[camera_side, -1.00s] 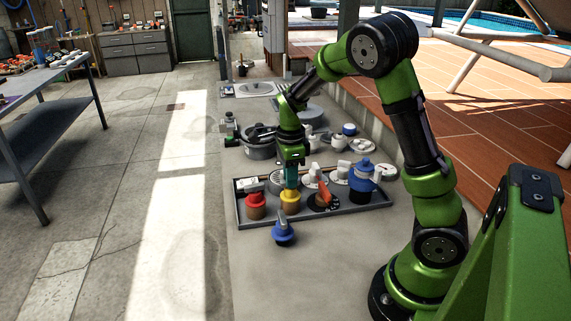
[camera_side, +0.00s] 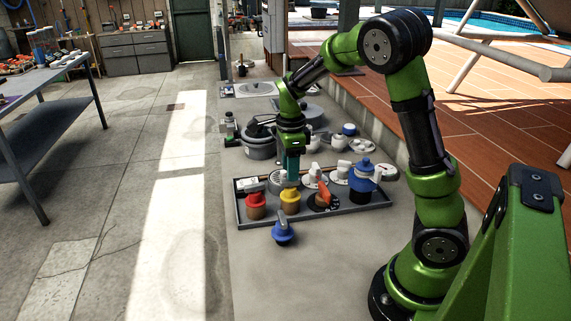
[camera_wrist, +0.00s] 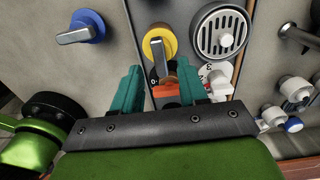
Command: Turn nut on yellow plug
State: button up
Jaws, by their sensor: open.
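The yellow plug (camera_side: 290,196) stands on its orange-brown base in the front row of the grey tray (camera_side: 345,208). In the wrist view, the yellow plug (camera_wrist: 166,33) has a grey bar-shaped nut (camera_wrist: 158,55) across its top, running roughly up and down the picture. My gripper (camera_side: 291,182) points down above the yellow plug and seems clear of it. In the wrist view, my gripper (camera_wrist: 160,68) has its teal fingers spread, with nothing held. The plug lies just beyond the fingertips there.
A red plug (camera_side: 256,200) stands left of the yellow one. An orange-handled valve (camera_side: 322,192) stands right; its orange part (camera_wrist: 166,90) shows between the fingers. A blue plug (camera_side: 283,233) stands before the tray. A round grate (camera_wrist: 222,32) lies beside the yellow plug.

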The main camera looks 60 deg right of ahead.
notch_tip(320, 180, up, 14)
jog(key=shift+f, duration=0.15)
dwell(0.3)
jog(key=s+a+n+t+y, duration=0.1)
jog(key=s+a+n+t, duration=0.2)
jog(key=s+a+n, duration=0.3)
jog(key=s+a+f+n+t+y, duration=0.1)
jog(key=s+a+n+t, duration=0.3)
jog(key=n, duration=1.2)
jog(key=s+a, duration=0.3)
jog(key=a, duration=0.2)
jog(key=shift+a+f+n, duration=0.15)
jog(key=shift+a+n, duration=0.25)
